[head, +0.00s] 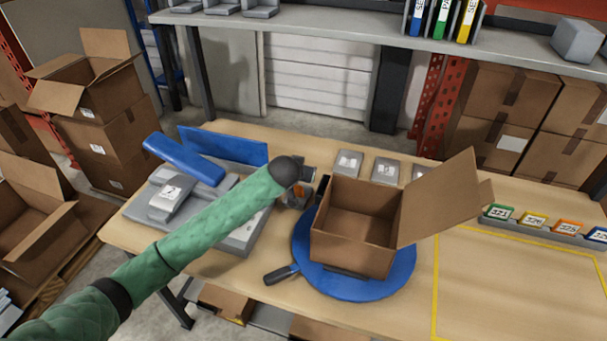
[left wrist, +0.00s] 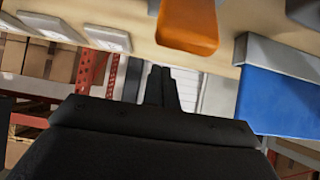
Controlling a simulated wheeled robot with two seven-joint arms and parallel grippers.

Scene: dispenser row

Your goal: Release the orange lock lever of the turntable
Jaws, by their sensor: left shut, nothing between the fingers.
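The blue turntable (head: 385,288) lies on the wooden table with an open cardboard box (head: 350,245) on it. A dark handle (head: 280,274) sticks out at its front left. The orange lock lever (left wrist: 188,25) shows large at the top of the left wrist view. In the head view only a small orange patch (head: 298,190) shows by my left gripper (head: 313,187), at the turntable's back left edge. My left gripper's dark fingers (left wrist: 162,88) are shut and empty, close to the lever; I cannot tell whether they touch it. My right gripper is out of view.
A grey machine with a blue lid (head: 183,158) stands left of the turntable, under my left arm. Grey holders with white labels (head: 347,163) lie behind the box. Coloured numbered tags (head: 533,219) stand on the right. The yellow-outlined table area (head: 510,285) is clear.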

